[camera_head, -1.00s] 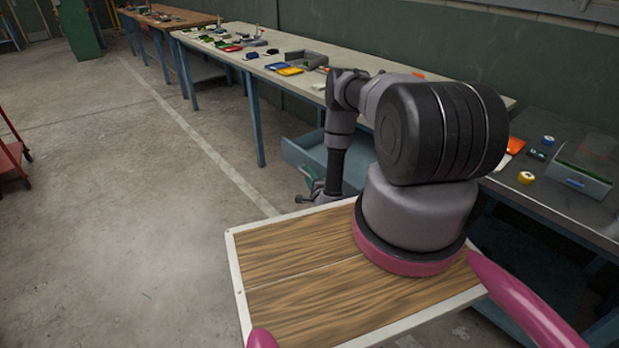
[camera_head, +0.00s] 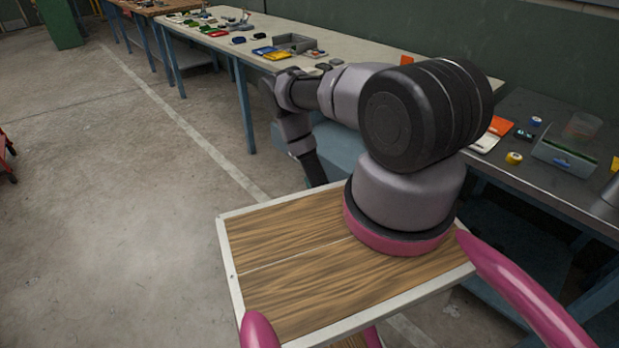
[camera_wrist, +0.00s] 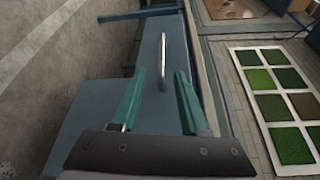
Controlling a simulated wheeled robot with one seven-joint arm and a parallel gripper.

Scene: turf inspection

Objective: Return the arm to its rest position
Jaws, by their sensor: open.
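My arm reaches over my wooden deck in the head view, its forearm pointing down to the left of the big black joint. My gripper is hidden behind the deck there. In the wrist view my gripper (camera_wrist: 160,88) shows two green fingers spread apart, with nothing held between them. A blue drawer front or panel (camera_wrist: 160,110) lies beyond the fingers, with a shiny metal handle (camera_wrist: 162,62) just past and between the fingertips. I cannot tell whether the fingers touch it. The blue drawer (camera_head: 345,150) shows partly behind my forearm in the head view.
A long bench (camera_head: 215,50) with small items runs along the wall. A dark bench (camera_head: 535,185) with tape rolls and a clear box stands close on the right. A white frame of green and brown turf squares (camera_wrist: 235,75) shows in the wrist view.

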